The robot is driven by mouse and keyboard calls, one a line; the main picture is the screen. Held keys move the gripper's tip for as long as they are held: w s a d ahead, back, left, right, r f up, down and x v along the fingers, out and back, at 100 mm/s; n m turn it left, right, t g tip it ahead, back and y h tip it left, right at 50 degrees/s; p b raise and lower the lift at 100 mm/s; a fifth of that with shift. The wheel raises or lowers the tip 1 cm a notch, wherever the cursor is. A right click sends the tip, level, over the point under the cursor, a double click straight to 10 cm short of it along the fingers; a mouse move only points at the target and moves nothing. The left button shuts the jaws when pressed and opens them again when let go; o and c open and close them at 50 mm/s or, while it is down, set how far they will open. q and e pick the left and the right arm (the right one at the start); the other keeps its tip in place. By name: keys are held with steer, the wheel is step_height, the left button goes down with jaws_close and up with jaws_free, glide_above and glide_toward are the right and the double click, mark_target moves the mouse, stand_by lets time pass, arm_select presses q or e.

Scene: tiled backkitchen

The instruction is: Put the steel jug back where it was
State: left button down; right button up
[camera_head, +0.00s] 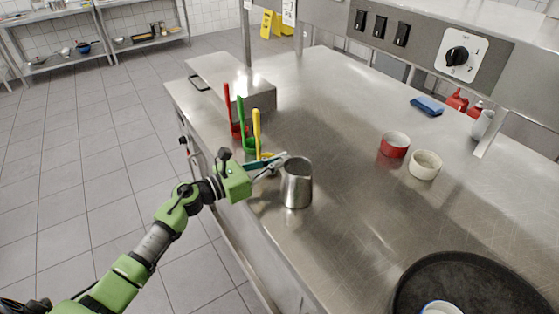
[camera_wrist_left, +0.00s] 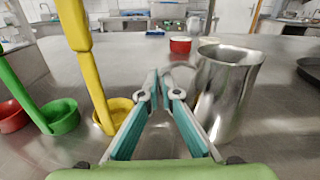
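The steel jug (camera_head: 297,184) is upright at the left part of the steel counter, right of my left gripper. In the left wrist view the jug (camera_wrist_left: 226,92) is right of the fingers, its curved handle reaching left to the fingertips. My left gripper (camera_head: 275,163) comes in from the left at low height. Its teal fingers (camera_wrist_left: 160,78) converge in the wrist view, with tips close together on the jug's handle. The exact contact is partly hidden. Whether the jug's base touches the counter is hard to tell. My right gripper is out of view.
Red, green and yellow ladles (camera_head: 257,133) stand close beside my left gripper. A red bowl (camera_head: 394,145) and a cream bowl (camera_head: 425,165) sit farther right. A dark round tray (camera_head: 470,275) is at the front right. The counter between is clear. A blue cloth (camera_head: 427,106) lies behind.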

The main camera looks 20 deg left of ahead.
arm_select(q)
steer(key=shift+f, duration=0.1)
steer(key=c, duration=2.3)
jaws_free()
steer(key=shift+r, duration=0.2)
steer(key=b+v, duration=0.1)
steer(key=v, duration=0.4)
steer(key=b+v, duration=0.2)
steer(key=v, duration=0.3)
steer(key=shift+s+a+f, duration=0.1)
steer(key=shift+s+f, duration=0.1)
steer(key=shift+f, duration=0.05)
steer(key=shift+s+a+r, duration=0.2)
steer(key=shift+s+a, duration=0.3)
steer(key=shift+s, duration=0.1)
